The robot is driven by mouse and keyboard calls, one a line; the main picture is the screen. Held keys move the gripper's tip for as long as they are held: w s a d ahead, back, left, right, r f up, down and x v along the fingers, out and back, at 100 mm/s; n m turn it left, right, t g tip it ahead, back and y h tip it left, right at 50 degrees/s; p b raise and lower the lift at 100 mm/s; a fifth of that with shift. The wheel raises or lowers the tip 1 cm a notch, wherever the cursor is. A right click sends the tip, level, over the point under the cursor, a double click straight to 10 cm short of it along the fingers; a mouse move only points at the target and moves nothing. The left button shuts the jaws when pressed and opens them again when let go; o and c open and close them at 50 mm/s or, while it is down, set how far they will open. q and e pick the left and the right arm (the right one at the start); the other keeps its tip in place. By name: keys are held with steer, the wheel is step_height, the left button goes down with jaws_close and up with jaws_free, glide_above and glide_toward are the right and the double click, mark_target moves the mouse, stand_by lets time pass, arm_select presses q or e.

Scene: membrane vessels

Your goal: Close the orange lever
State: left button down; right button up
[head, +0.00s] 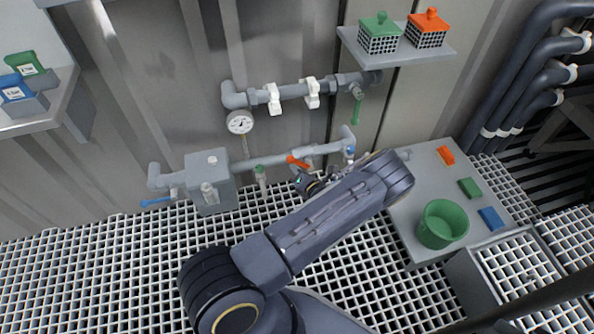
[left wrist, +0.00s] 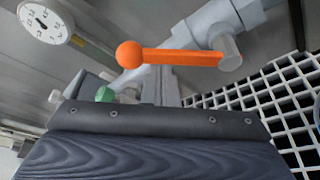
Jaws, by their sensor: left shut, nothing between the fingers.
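The orange lever (head: 297,162) sits on the lower grey pipe along the wall in the head view. In the left wrist view the orange lever (left wrist: 180,57) is large and close, lying roughly level, with its ball end at left and its pivot on the grey valve at right. My left gripper (head: 308,184) is shut and empty, just below and close to the lever in the head view. Its fingertips are partly hidden by my arm, and I cannot tell whether they touch the lever. My right gripper is not in view.
A pressure gauge (head: 240,122), a green lever (head: 357,106) and a blue lever (head: 157,201) are on the pipework. A grey table (head: 411,224) at right holds a green bucket (head: 443,223) and small coloured blocks. A shelf (head: 352,38) above holds green and orange baskets. Grating covers the floor.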

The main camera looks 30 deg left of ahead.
arm_select(q)
steer(key=shift+w+d+r+m+y+b, duration=0.15)
steer(key=shift+w+d+r+m+y, duration=0.15)
steer(key=shift+m, duration=0.3)
steer(key=shift+w+d+r+m+y+b, duration=0.15)
steer(key=shift+w+r+m+y, duration=0.15)
steer(key=shift+m, duration=0.3)
steer(key=w+d+m, duration=0.1)
steer(key=w+d+r+m+y+b, duration=0.1)
steer(key=m, duration=0.1)
steer(key=shift+r+m, duration=0.2)
steer(key=shift+m, duration=0.1)
steer(key=shift+w, duration=0.1)
